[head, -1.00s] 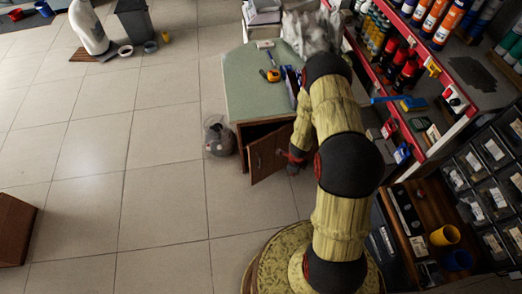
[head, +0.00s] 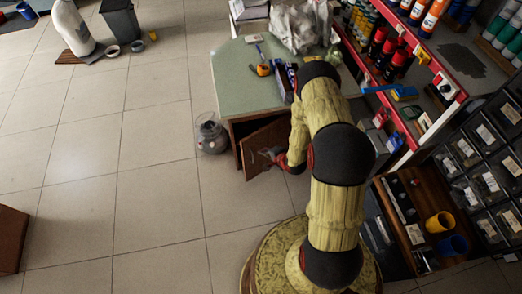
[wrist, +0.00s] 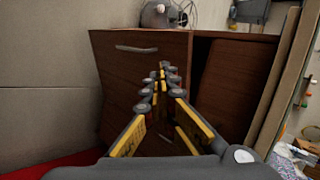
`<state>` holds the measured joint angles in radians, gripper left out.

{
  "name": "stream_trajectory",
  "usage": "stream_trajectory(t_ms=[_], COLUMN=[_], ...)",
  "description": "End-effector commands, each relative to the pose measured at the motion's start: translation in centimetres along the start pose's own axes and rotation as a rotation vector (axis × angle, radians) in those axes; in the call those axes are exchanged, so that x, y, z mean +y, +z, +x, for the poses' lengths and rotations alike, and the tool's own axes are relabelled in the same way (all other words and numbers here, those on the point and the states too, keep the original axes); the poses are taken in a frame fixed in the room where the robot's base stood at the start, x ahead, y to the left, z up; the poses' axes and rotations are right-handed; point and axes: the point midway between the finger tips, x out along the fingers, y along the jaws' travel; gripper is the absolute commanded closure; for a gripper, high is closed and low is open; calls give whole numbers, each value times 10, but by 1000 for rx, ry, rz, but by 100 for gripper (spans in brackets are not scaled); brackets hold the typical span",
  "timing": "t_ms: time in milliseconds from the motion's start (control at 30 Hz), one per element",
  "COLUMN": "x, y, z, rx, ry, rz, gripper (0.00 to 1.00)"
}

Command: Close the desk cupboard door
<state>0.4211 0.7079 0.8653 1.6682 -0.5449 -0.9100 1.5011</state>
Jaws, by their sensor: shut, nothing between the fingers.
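The desk (head: 232,82) has a green top and a brown wooden body. Its cupboard door (head: 250,152) stands ajar, swung out from the front, with a dark gap at its left side. In the wrist view the brown door (wrist: 130,85) has a metal handle (wrist: 135,48) near its top. My gripper (head: 264,154) is in front of the door's outer face, low down. In the wrist view its fingers (wrist: 165,68) are together, empty, and point at the brown panels. I cannot tell whether they touch the door.
A red-edged shelf (head: 420,60) with bottles and a rack of drawers (head: 480,175) are on the right. The tiled floor (head: 150,200) to the left is mostly clear.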

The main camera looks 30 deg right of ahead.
Motion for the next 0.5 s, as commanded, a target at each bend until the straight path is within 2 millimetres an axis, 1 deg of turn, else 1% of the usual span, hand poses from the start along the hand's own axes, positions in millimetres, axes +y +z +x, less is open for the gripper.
stream_trajectory(t_ms=[33, 433, 500], x=[2, 4, -6], y=[0, 0, 0], z=[10, 88, 96], rx=[-1, 0, 1], ry=[0, 2, -1], rz=[-1, -2, -2], gripper=[100, 100, 100])
